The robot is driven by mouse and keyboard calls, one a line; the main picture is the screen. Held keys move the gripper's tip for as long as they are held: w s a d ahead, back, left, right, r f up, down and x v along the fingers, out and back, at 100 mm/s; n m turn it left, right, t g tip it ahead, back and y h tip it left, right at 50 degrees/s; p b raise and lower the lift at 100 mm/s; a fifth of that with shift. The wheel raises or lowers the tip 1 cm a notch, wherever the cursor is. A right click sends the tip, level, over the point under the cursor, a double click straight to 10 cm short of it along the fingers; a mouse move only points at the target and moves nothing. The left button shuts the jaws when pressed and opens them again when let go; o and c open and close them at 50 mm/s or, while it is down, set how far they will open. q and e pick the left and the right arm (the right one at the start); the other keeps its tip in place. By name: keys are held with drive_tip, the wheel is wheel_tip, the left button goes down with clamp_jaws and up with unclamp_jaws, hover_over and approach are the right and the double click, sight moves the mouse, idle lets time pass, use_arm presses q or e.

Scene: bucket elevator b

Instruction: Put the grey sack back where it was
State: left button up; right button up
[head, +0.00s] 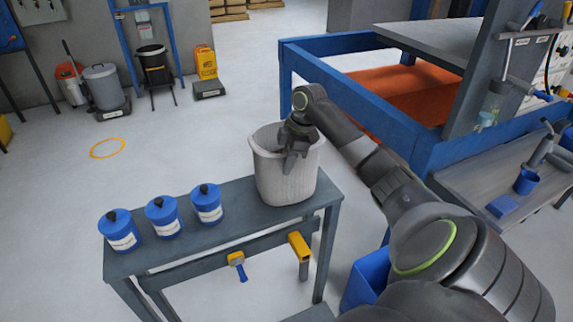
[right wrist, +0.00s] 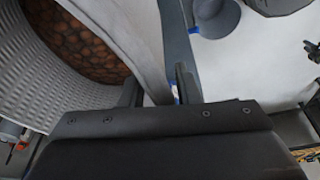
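The grey sack (head: 287,181) is a ribbed, open-topped, tub-like container, upright at the right end of the grey table (head: 235,215). In the right wrist view the sack's ribbed wall (right wrist: 30,75) and rim show at the left, with brown lumps (right wrist: 75,40) inside. My right gripper (head: 291,158) is at the sack's rim. Its fingers (right wrist: 160,92) lie on either side of the rim wall, close together, and look shut on it. The sack's base looks level with the tabletop; a small gap there cannot be made out. My left gripper is not in view.
Blue canisters with black knobs (head: 162,216) stand along the table's left half. A blue-framed bay (head: 340,45) with an orange surface lies behind my right arm. A yellow ring (head: 107,148) marks clear floor at the left. Bins (head: 102,88) stand by the wall.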

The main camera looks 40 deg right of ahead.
drive_tip(key=b+v, duration=0.2)
drive_tip(key=v, duration=0.9)
